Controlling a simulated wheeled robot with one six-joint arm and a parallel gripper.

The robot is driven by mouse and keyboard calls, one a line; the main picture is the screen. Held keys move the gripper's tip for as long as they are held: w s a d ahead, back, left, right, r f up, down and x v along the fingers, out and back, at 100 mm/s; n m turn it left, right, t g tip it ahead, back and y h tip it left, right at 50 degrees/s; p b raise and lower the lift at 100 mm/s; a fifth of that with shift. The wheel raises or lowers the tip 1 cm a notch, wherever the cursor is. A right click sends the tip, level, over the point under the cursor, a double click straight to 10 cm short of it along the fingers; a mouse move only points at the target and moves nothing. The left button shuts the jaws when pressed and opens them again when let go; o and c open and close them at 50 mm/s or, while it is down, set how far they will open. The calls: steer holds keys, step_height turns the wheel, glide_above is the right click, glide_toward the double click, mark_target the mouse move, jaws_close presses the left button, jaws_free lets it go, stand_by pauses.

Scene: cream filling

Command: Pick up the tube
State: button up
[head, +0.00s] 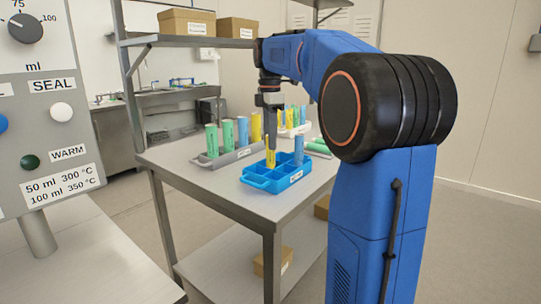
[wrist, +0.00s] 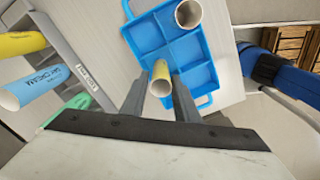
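A yellow tube (head: 270,158) stands upright in a compartment of the blue divided tray (head: 257,183) on the metal table. My gripper (head: 270,142) points down at this tube, with its fingers around the upper part. In the wrist view, the yellow tube (wrist: 160,78) lies between the two fingertips of my gripper (wrist: 160,84), its open end facing the camera. The fingers look open, one on each side with narrow gaps. The tube's lower end is hidden by the tray wall in the head view.
A blue tube (head: 298,150) stands in the same tray. A grey rack (head: 227,157) with green, blue and yellow tubes is behind it. A green tube (head: 318,148) lies to the right. A machine panel (head: 50,130) stands at the left.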

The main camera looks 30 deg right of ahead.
mark_target(271, 153)
steer(key=shift+s+d+f, duration=0.1)
steer(key=shift+f, duration=2.6)
steer(key=c, duration=0.7)
